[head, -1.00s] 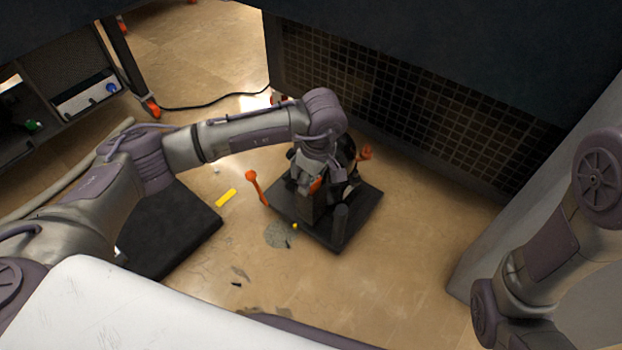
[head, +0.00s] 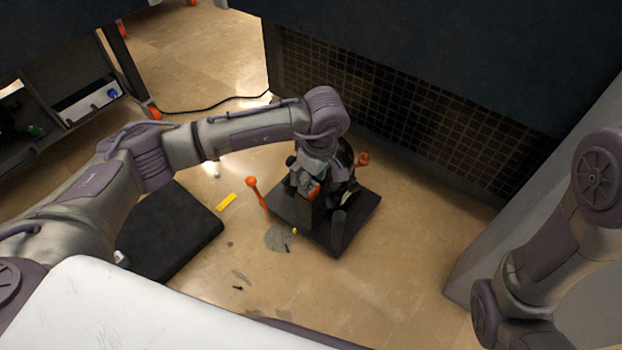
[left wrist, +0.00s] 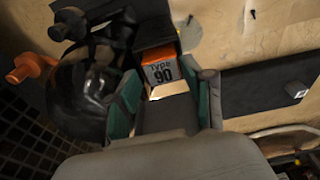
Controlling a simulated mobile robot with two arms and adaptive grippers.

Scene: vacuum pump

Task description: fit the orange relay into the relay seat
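The orange relay (left wrist: 160,69), its pale label reading "Type 90", sits between the green-padded fingers of my left gripper (left wrist: 158,76) in the left wrist view. The fingers close in on both its sides with no clear gap. In the head view the relay (head: 313,193) is a small orange patch under my left gripper (head: 312,182), at the top of a dark upright block (head: 305,214) on the pump's base. The relay seat is not clearly visible, and I cannot tell if the relay is inside it. My right arm shows at the right, its gripper out of view.
The pump's black base plate (head: 318,236) stands on the floor with a dark post (head: 338,232) in front. A black slab (head: 170,240) and a yellow bar (head: 227,201) lie left. Floor in front is mostly open.

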